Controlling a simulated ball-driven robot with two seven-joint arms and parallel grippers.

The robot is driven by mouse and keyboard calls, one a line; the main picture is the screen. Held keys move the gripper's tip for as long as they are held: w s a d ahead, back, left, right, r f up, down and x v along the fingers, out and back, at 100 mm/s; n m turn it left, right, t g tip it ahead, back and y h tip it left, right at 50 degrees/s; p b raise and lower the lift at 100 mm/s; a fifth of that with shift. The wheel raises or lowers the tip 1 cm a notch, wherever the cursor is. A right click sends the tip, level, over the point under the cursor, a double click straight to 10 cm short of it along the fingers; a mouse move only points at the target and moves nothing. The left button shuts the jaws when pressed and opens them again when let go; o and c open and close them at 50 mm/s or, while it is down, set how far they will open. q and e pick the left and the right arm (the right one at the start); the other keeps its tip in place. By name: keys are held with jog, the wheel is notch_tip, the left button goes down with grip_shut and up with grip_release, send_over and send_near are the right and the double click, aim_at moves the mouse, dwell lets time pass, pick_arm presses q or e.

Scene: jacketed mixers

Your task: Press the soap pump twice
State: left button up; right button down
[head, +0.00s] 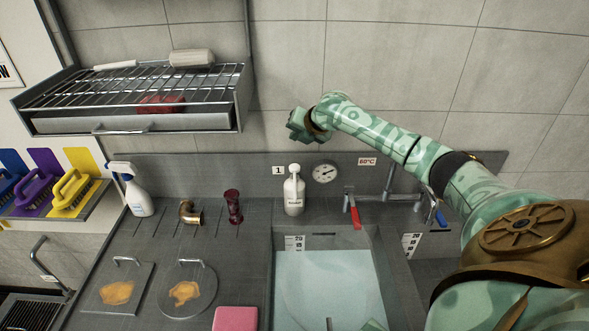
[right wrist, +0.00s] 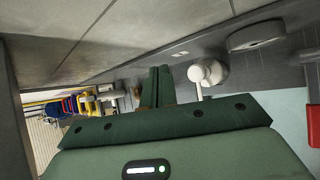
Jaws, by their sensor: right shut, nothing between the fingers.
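The soap pump (head: 294,192) is a white bottle with a white pump head and a dark label. It stands upright at the back of the grey counter, behind the left end of the sink. My right gripper (head: 300,127) is shut and empty, in the air above the pump and apart from it in the head view. In the right wrist view the shut fingers (right wrist: 157,88) show just left of the pump's white head (right wrist: 208,75). My left gripper is not in view.
A round dial (head: 325,173) and red-handled tap (head: 353,212) are right of the pump. A maroon object (head: 233,206), brass elbow (head: 190,212) and spray bottle (head: 135,190) stand left. A wire rack (head: 140,85) hangs upper left. The sink (head: 328,290) holds water.

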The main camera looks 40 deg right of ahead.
jog(key=b, duration=0.6)
send_over(294, 166)
jog(key=s, duration=0.1)
notch_tip(294, 166, down, 6)
jog(key=shift+s+r, duration=0.1)
jog(key=shift+s, duration=0.05)
jog(key=shift+f, duration=1)
jog(key=shift+f, duration=0.1)
dwell(0.4)
jog(key=shift+f, duration=0.3)
jog(key=shift+s+a+f+b, duration=0.1)
jog(key=shift+f+b, duration=0.5)
jog(key=shift+f, duration=0.45)
dwell(0.8)
dwell(0.4)
jog(key=shift+r+p, duration=1.35)
jog(key=shift+r, duration=0.05)
